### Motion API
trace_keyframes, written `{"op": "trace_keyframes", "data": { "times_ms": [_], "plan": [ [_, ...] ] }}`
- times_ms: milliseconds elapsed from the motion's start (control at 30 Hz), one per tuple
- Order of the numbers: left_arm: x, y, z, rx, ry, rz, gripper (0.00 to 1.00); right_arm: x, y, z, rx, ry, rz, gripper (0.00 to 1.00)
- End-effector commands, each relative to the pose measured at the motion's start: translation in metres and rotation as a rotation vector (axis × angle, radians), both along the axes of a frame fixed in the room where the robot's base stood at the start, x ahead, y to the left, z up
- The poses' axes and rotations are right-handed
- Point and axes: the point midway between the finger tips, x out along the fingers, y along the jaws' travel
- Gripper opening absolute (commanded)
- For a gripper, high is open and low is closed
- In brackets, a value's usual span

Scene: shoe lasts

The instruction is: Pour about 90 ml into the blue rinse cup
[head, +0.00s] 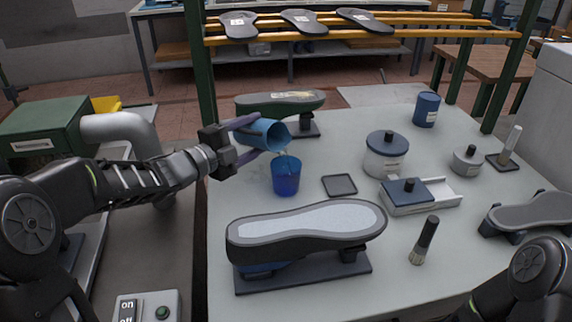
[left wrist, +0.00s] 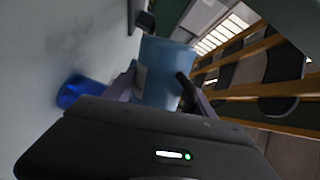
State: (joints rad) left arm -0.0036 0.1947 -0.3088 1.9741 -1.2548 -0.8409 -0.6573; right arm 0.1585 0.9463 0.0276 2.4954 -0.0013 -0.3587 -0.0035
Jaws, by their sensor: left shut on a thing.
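My left gripper (head: 254,138) is shut on a light blue jug (head: 266,133), with its fingers on either side of the jug. The jug is tipped to the right, its mouth above the blue rinse cup (head: 286,177). A thin pale stream shows between the jug's mouth and the cup. The cup is translucent, stands upright on the table and looks darker in its lower part; its exact level is unclear. The left wrist view shows the jug (left wrist: 163,72) between the fingers and the cup (left wrist: 72,91) beyond. My right gripper is out of view.
On the pale table (head: 322,214) are a dark square coaster (head: 340,185), a shoe last on a stand (head: 305,232) in front, another last (head: 280,102) behind, a lidded white pot (head: 386,155), a brush (head: 424,240) and a blue canister (head: 426,109).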

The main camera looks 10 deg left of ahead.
Motion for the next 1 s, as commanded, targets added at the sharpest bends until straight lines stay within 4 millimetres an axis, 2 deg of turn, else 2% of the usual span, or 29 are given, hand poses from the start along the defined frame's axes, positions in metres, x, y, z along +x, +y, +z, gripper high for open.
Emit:
{"op": "trace_keyframes", "data": {
  "times_ms": [1000],
  "plan": [
    [-0.003, -0.004, 0.006, 0.075, -0.046, -0.001, 0.14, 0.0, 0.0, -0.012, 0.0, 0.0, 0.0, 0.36]
  ]
}}
